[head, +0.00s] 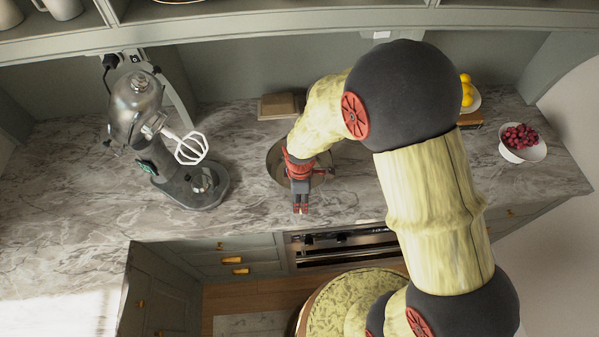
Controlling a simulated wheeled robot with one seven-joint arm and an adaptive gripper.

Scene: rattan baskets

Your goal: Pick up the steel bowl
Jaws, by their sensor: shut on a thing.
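The steel bowl (275,160) is on the marble counter at the middle of the head view, behind my gripper and largely hidden by it. Its rim shows to the left and right of my wrist. My gripper (300,208) points toward the counter's front edge, with its fingers close together. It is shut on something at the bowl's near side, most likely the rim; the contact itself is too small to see. I cannot tell whether the bowl touches the counter.
A stand mixer (150,130) stands to the left. A wooden board (278,106) is behind the bowl. A white bowl of red berries (522,155) and yellow fruit (466,88) are at the right. An oven (345,243) is below the counter front. A shelf runs above.

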